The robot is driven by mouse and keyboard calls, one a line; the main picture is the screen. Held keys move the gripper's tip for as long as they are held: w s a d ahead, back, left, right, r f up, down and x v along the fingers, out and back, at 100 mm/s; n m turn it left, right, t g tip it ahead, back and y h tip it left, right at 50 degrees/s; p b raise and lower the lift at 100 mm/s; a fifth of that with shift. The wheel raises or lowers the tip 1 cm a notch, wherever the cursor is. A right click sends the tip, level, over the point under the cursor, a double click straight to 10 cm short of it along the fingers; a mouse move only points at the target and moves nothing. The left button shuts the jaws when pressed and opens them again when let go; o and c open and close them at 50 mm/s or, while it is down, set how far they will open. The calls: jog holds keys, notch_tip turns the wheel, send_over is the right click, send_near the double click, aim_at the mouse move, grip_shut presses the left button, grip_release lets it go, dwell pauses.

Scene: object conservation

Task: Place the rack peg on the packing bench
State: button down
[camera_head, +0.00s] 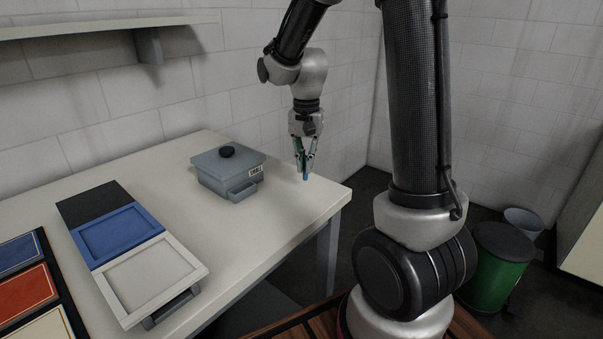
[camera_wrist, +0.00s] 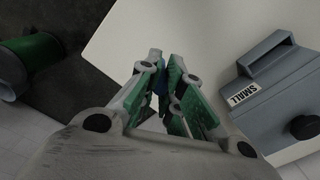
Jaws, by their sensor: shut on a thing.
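The rack peg (camera_head: 306,177) looks like a small blue piece and shows just below my gripper's fingertips. My gripper (camera_head: 305,166) is shut on it, pointing down near the right end of the packing bench (camera_head: 283,226). In the wrist view, a bit of the blue peg (camera_wrist: 160,79) shows between the green-padded fingers (camera_wrist: 166,90); most of it is hidden. I cannot tell for sure whether the peg touches the bench top or hangs above it.
A grey lidded box (camera_head: 228,172) labelled SMALL stands left of my gripper. A tray with black, blue and white sections (camera_head: 125,232) and a board with coloured panels (camera_head: 30,285) lie further left. A green bin (camera_head: 497,265) stands on the floor at right. Bench between box and right edge is clear.

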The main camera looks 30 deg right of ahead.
jog(key=shift+f, duration=1.9)
jog(key=c, duration=1.6)
grip_release()
jog(key=shift+f, duration=0.1)
jog(key=shift+o, duration=0.2)
notch_tip(320, 180, up, 12)
jog(key=shift+f, duration=0.2)
jog(key=shift+s+r, duration=0.1)
jog(key=shift+r, duration=0.2)
jog(key=s+r+n+t, duration=0.2)
jog(key=s+n, duration=0.2)
jog(key=s, duration=0.6)
jog(key=s+d+r+n+t, duration=0.1)
jog(key=s+r+n+t, duration=0.1)
jog(key=s, duration=0.8)
jog(key=shift+s+d+n, duration=0.2)
jog(key=shift+s+n, duration=0.1)
jog(key=shift+n, duration=0.6)
